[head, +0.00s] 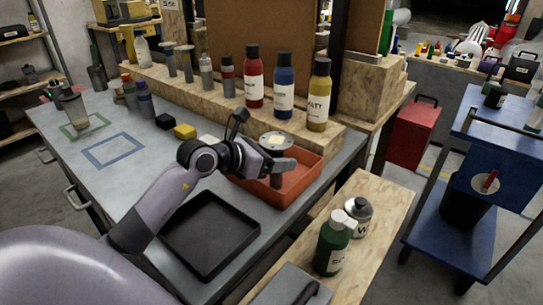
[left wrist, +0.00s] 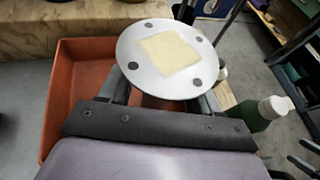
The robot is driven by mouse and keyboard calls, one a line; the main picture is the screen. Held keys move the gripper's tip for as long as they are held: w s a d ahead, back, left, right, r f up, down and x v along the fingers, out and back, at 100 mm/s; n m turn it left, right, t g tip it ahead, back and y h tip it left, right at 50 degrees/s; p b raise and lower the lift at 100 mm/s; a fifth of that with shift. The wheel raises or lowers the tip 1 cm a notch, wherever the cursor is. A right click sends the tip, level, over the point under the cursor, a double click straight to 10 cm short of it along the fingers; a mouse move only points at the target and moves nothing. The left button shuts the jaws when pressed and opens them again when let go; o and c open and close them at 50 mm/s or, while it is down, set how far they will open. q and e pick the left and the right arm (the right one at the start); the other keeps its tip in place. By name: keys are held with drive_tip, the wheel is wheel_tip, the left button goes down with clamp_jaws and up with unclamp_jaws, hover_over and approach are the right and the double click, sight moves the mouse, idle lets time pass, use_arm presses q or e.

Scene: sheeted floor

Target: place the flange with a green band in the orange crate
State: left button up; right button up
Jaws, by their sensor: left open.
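A flange (head: 276,141) with a round grey disc and a pale square on top stands upright in the orange crate (head: 312,172), its stem reaching down inside. In the left wrist view the disc (left wrist: 168,80) shows dark bolt holes around the pale square, above the crate (left wrist: 62,95). My left gripper (head: 277,164) is at the crate, its open fingers on either side of the stem below the disc. The disc hides the fingertips in the left wrist view, and I cannot make out a band on the stem. My right gripper is not in view.
A black tray (head: 211,235) lies in front of the crate. Red, blue and yellow bottles (head: 285,88) stand on the wooden ledge behind. The left table area is partly clear.

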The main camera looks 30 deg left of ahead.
use_arm(q)
drive_tip(key=shift+r, duration=0.25)
drive_tip(key=b+v, duration=0.1)
drive_tip(key=v, duration=1.1)
drive_tip(key=shift+f, duration=0.1)
